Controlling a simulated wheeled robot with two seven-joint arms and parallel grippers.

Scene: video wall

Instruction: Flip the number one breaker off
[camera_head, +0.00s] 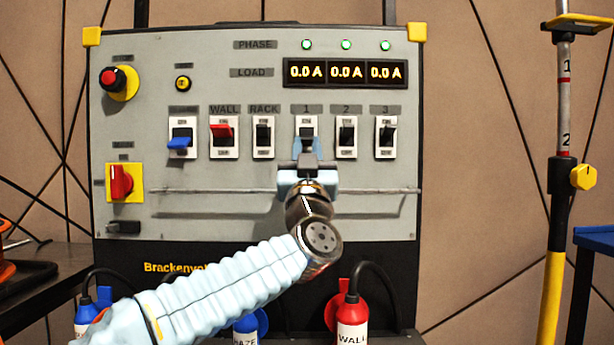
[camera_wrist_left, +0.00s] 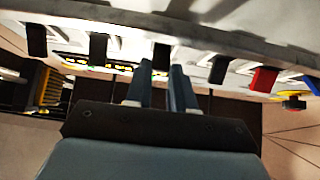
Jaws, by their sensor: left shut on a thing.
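The number one breaker (camera_head: 306,121) is a white switch plate under the label "1" on the grey panel. My left gripper (camera_head: 306,150) reaches up to it from below and covers its lower part. In the left wrist view its black lever (camera_wrist_left: 161,56) stands between the two fingertips of my left gripper (camera_wrist_left: 161,72), which is shut on it. Whether the lever is up or down is hard to tell behind the fingers. My right gripper is in neither view.
Breaker two (camera_head: 346,135) and the RACK breaker (camera_head: 263,135) sit close on either side. The red WALL lever (camera_head: 222,132) and a blue lever (camera_head: 179,143) are further left. A horizontal rail (camera_head: 380,190) crosses below. The load displays (camera_head: 345,72) read 0.0 A.

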